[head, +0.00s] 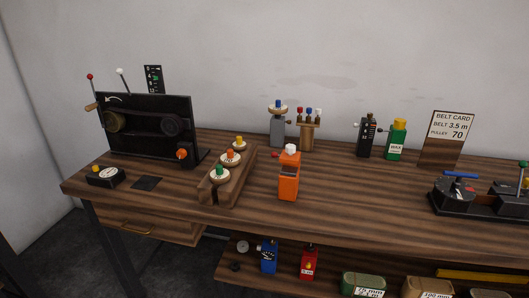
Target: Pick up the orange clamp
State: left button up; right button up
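An upright orange block-like thing (289,186) with a white top stands on the wooden bench (370,205), near the middle of the head view. It looks like the orange clamp, though its jaws are too small to make out. Nothing touches it from the front. Neither of my grippers is in view.
A wooden rack (217,192) with green, orange and yellow knobs stands just left of it. A black belt machine (147,145) is farther left. Behind are a grey-and-blue device (278,130), a wooden post (306,136) and a green wax bottle (396,141).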

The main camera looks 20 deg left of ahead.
aim_at(289, 175)
jog(key=j+z, duration=0.4)
jog(key=j, duration=1.5)
jog(key=i+l+u, duration=0.3)
jog(key=l, duration=0.35)
jog(key=i, duration=0.1)
